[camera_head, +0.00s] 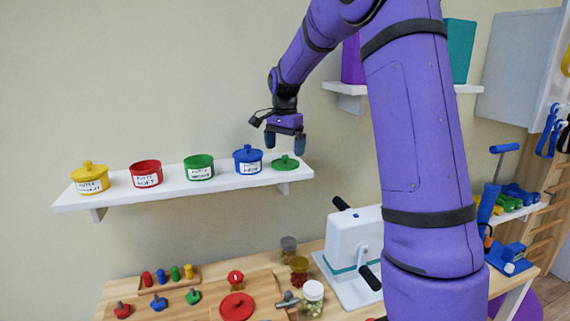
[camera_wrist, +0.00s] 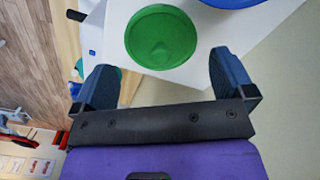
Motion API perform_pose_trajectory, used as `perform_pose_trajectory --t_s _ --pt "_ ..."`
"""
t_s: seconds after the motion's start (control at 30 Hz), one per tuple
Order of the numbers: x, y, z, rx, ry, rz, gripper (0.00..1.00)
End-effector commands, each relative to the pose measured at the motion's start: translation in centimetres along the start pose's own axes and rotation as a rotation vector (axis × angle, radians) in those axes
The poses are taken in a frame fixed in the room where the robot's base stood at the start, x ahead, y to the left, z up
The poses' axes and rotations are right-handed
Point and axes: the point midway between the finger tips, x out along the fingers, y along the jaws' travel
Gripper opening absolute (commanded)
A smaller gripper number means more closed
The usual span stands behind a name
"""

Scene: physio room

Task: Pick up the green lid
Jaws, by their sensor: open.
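The green lid (camera_head: 286,162) lies flat at the right end of the white wall shelf, just right of the blue pot. In the wrist view the green lid (camera_wrist: 161,37) is a round disc with a small knob, beyond and between my fingertips. My gripper (camera_head: 285,144) is above the lid, with its two dark blue fingers apart and nothing between them. It also shows in the wrist view (camera_wrist: 165,85). The green pot (camera_head: 199,168) stands on the same shelf without a lid.
On the shelf (camera_head: 125,194), the blue pot (camera_head: 248,160) stands close beside the lid; a lidless red pot (camera_head: 146,174) and a yellow pot (camera_head: 90,179) stand farther left. Below is a wooden table with a red lid (camera_head: 236,306), jars and a white cranked device (camera_head: 352,245).

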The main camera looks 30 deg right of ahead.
Motion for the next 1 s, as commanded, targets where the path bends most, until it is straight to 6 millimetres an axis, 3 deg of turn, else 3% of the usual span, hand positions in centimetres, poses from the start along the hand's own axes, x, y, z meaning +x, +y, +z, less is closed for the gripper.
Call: perform_pose_trajectory --t_s 0.23,0.57,0.7,1.0 --pt "3.4 0.0 0.1 0.001 -0.001 0.001 1.0" --pt "4.0 0.0 0.2 0.001 0.0 0.0 1.0" --pt "4.0 0.0 0.2 0.001 0.0 0.0 0.7" --pt "4.0 0.0 0.1 0.0 0.0 0.0 0.69"
